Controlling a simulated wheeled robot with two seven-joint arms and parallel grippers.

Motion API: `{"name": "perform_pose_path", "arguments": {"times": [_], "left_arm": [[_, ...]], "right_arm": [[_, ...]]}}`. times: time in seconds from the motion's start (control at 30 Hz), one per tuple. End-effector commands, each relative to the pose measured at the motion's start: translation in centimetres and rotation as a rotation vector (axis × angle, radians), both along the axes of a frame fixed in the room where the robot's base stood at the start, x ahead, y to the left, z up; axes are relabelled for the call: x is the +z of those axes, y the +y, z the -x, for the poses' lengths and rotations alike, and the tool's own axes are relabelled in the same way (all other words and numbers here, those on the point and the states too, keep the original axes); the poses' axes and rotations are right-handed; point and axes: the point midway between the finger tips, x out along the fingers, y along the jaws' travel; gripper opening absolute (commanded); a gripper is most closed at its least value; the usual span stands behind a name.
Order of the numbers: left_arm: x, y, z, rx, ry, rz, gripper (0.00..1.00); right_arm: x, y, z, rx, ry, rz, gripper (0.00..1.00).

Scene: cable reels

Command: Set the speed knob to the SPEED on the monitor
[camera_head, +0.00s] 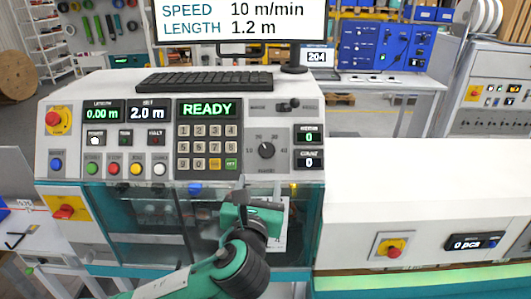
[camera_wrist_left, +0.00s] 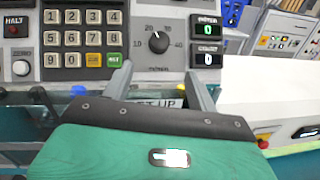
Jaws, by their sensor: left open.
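The monitor (camera_head: 240,22) at the top of the head view reads SPEED 10 m/min and LENGTH 1.2 m. The black speed knob (camera_head: 266,150) is on the sloped control panel, right of the keypad, with scale numbers 10 to 40 around it. It also shows in the left wrist view (camera_wrist_left: 158,42); its exact pointer setting is too small to read surely. My left gripper (camera_head: 243,188) is below the knob, in front of the panel. In the left wrist view its two fingers (camera_wrist_left: 158,72) are spread, empty and apart from the knob. My right gripper is not in view.
The keypad (camera_head: 208,146) and READY display (camera_head: 208,109) are left of the knob. Two small counters (camera_head: 309,147) are to its right. A keyboard (camera_head: 205,82) lies above the panel. A red emergency button (camera_head: 54,119) is at the far left.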

Motion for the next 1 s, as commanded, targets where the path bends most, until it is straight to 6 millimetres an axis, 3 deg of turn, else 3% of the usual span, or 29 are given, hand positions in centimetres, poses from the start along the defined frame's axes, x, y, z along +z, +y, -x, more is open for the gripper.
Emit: {"name": "perform_pose_path", "arguments": {"times": [0.6, 0.8, 1.0], "left_arm": [[0.2, -1.2, -10.8, 0.003, 0.005, 0.002, 0.59], [0.1, -1.5, -12.7, 0.002, 0.003, 0.005, 0.59], [-0.1, -1.5, -13.2, 0.001, 0.003, 0.005, 0.59]], "right_arm": [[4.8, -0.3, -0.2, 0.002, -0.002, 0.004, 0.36], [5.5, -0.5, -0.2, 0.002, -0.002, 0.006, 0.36], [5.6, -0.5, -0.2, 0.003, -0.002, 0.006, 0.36]]}}
